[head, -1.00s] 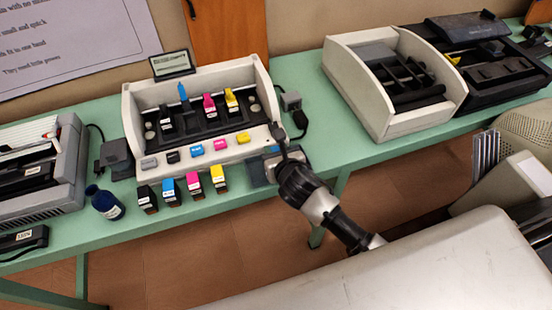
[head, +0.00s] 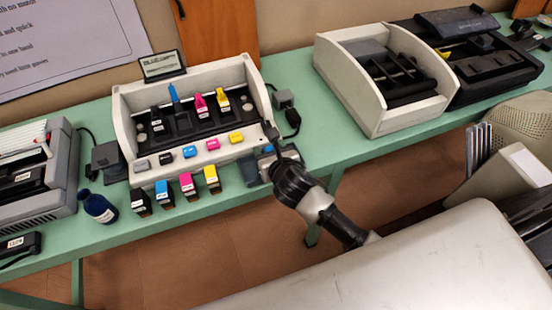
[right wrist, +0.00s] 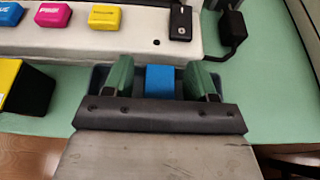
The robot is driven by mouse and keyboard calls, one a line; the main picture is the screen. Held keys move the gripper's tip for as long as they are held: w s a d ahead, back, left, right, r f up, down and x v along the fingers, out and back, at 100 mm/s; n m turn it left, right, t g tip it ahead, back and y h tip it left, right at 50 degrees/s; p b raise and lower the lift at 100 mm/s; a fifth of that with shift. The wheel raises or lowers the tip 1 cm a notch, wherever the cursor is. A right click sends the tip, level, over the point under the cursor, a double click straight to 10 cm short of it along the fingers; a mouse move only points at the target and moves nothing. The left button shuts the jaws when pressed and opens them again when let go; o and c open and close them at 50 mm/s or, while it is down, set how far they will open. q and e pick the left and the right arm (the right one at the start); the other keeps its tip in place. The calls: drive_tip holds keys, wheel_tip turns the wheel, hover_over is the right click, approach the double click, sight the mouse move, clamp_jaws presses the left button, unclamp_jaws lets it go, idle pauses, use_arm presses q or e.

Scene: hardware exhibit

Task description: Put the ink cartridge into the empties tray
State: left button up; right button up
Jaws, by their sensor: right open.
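My right gripper (head: 268,154) is over the small dark blue-grey tray (head: 249,172) at the printer's front right corner. In the right wrist view the gripper (right wrist: 160,85) is open, with one green finger on each side of a blue block (right wrist: 160,80), which looks like an ink cartridge. The block sits over the tray (right wrist: 100,74), with small gaps to the fingers. Its lower part is hidden by the gripper. I cannot tell whether it rests on the tray floor. My left gripper is not in view.
The open printer (head: 130,110) holds several cartridges and has coloured caps along its front. Black, blue, magenta and yellow cartridges (head: 187,184) stand in front of it. A dark bottle (head: 98,207) stands at left.

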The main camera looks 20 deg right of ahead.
drive_tip(key=v, duration=1.1)
drive_tip(key=shift+s, duration=0.35)
drive_tip(key=shift+d+r, duration=0.1)
drive_tip(key=shift+r, duration=0.05)
